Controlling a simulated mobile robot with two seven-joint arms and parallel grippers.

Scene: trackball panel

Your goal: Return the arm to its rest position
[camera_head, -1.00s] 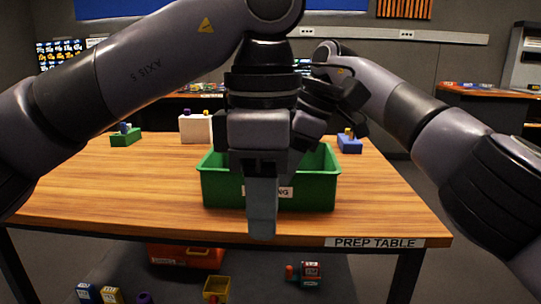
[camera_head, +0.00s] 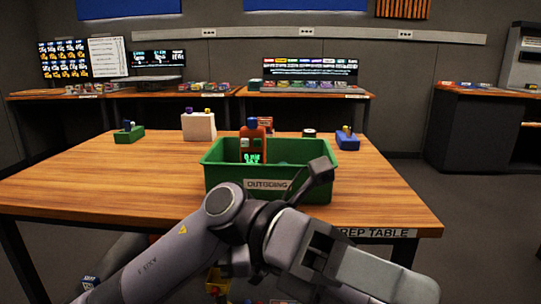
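My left arm comes in from the lower left and bends at a rounded joint in front of the table's front edge. Its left gripper (camera_head: 375,277) is at the bottom right of centre, pointing right and down, in front of the green bin and lower in the picture. One pale grey finger shows broadly; the other finger cannot be made out, so its opening is unclear. I see nothing held in it. My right gripper is not in view.
A green bin (camera_head: 222,180) labelled OUTGOING stands on the wooden prep table (camera_head: 80,185). An orange bottle-like item (camera_head: 262,145) with a dark top stands in it. A white box (camera_head: 199,127), a small green tray (camera_head: 130,136) and a blue tray (camera_head: 347,142) stand behind.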

